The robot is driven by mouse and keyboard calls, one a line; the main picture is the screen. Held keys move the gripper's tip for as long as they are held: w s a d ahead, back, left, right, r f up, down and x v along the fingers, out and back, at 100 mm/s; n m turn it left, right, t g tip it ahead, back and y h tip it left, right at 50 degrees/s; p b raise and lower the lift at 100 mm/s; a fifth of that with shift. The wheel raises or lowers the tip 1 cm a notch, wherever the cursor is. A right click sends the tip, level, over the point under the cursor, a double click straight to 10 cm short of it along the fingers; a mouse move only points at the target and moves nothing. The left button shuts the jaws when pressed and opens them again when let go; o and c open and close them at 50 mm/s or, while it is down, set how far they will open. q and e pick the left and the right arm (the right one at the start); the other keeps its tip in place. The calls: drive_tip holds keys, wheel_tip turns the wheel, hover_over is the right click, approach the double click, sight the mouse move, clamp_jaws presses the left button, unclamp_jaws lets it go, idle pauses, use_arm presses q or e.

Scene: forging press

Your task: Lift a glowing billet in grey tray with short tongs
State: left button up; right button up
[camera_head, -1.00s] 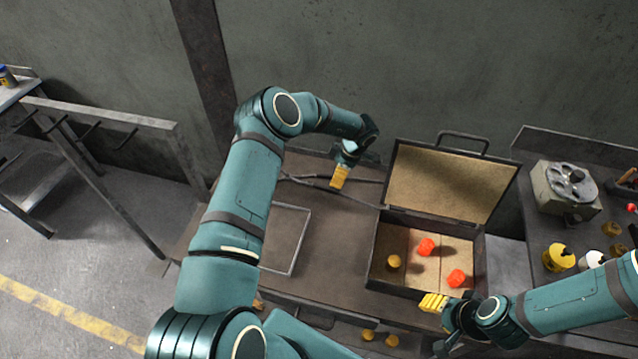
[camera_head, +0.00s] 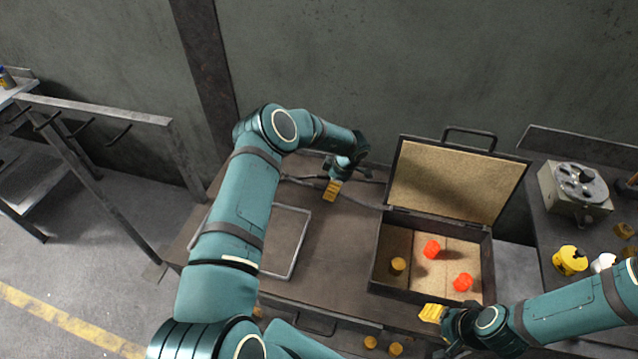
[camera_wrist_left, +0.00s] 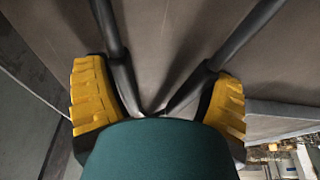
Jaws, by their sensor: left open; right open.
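My left gripper (camera_head: 333,190) is open above the dark tongs (camera_head: 365,204), which lie at the back of the bench. In the left wrist view its yellow fingers (camera_wrist_left: 158,110) stand apart on either side of the two tong handles (camera_wrist_left: 240,38). The grey tray (camera_head: 301,243) is a shallow, thin-rimmed frame on the bench, partly hidden by my left arm. Two glowing red-orange billets, one (camera_head: 432,249) behind the other (camera_head: 463,282), stand in an open box (camera_head: 402,294). My right gripper (camera_head: 432,313) is open and empty at the box's front edge.
A dull yellow piece (camera_head: 398,265) stands in the box. The box's lid (camera_head: 440,180) is raised at the back. A side table at right holds a grey machine (camera_head: 574,190) and a yellow container (camera_head: 569,261). The bench between tray and box is clear.

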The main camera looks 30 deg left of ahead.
use_arm(q)
clamp_jaws()
use_arm(e)
drive_tip(key=shift+r, duration=0.1)
use_arm(q)
wheel_tip(320, 180, up, 2)
drive_tip(key=shift+a+p, duration=0.1)
drive_tip(key=shift+p, duration=0.75)
use_arm(e)
drive_tip(key=shift+r, duration=0.85)
use_arm(q)
wheel_tip(320, 180, up, 2)
drive_tip(key=shift+r+p, duration=0.15)
drive_tip(key=shift+p, duration=0.65)
wheel_tip(320, 180, up, 4)
drive_tip(key=p, duration=0.2)
drive_tip(key=shift+f+p, duration=0.2)
drive_tip(key=shift+p, duration=0.2)
drive_tip(key=shift+r, duration=1.05)
use_arm(e)
drive_tip(key=shift+d+r, duration=0.1)
drive_tip(key=shift+r, duration=2.2)
